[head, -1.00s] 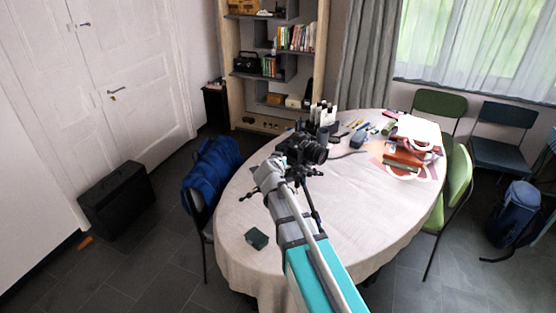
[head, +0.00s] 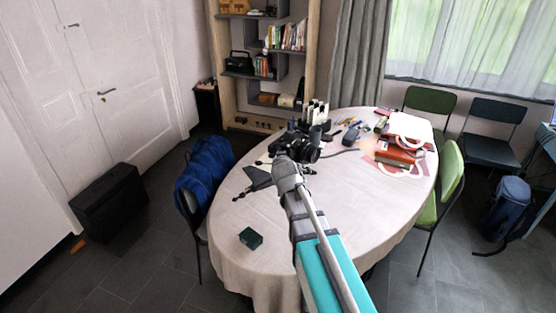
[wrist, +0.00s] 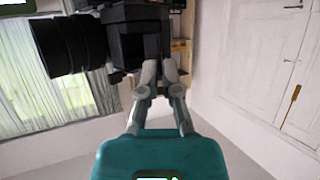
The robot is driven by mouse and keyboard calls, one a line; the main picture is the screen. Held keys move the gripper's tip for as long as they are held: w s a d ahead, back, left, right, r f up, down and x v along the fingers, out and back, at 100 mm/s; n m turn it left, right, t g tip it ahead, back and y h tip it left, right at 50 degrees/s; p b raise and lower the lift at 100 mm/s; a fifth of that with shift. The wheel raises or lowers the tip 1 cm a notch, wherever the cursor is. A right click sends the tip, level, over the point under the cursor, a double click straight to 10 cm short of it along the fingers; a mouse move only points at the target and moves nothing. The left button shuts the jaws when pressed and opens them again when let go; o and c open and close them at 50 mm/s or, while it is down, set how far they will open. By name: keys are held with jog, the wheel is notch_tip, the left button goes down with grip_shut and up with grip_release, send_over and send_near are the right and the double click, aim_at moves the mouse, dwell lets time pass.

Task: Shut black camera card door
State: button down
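The black camera (head: 300,146) stands on a small tripod on the oval table (head: 345,210), partly hidden behind my arm in the head view. In the wrist view the camera (wrist: 140,35) fills the top, its big lens (wrist: 62,45) pointing left. I cannot clearly make out the card door or whether it is open. My gripper (wrist: 160,72) has its two fingertips close together at the lower edge of the camera body, with nothing seen between them. I cannot tell whether they touch it. In the head view my gripper (head: 287,170) is in front of the camera.
A dark green box (head: 250,238) lies near the table's front left. A dark flat piece (head: 258,178) lies left of my gripper. Chairs surround the table; a blue bag (head: 207,165) hangs at left.

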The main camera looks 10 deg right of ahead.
jog(key=shift+w+d+n+y, duration=0.1)
jog(key=shift+d+n+y, duration=0.45)
jog(key=shift+n+y, duration=0.3)
jog(key=shift+d+n+y, duration=0.5)
jog(key=shift+n+y, duration=0.25)
jog(key=shift+y, duration=0.2)
jog(key=shift+d, duration=0.15)
jog(key=shift+w+d+n+g+y, duration=0.25)
jog(key=shift+d+n+g+y, duration=0.25)
jog(key=shift+n+y, duration=0.55)
jog(key=shift+w+d+n+g+y, duration=0.25)
jog(key=shift+d+n+g+y, duration=0.25)
jog(key=shift+n+y, duration=0.55)
jog(key=c, duration=0.8)
grip_release()
jog(key=shift+c, duration=0.2)
jog(key=shift+s+a, duration=0.1)
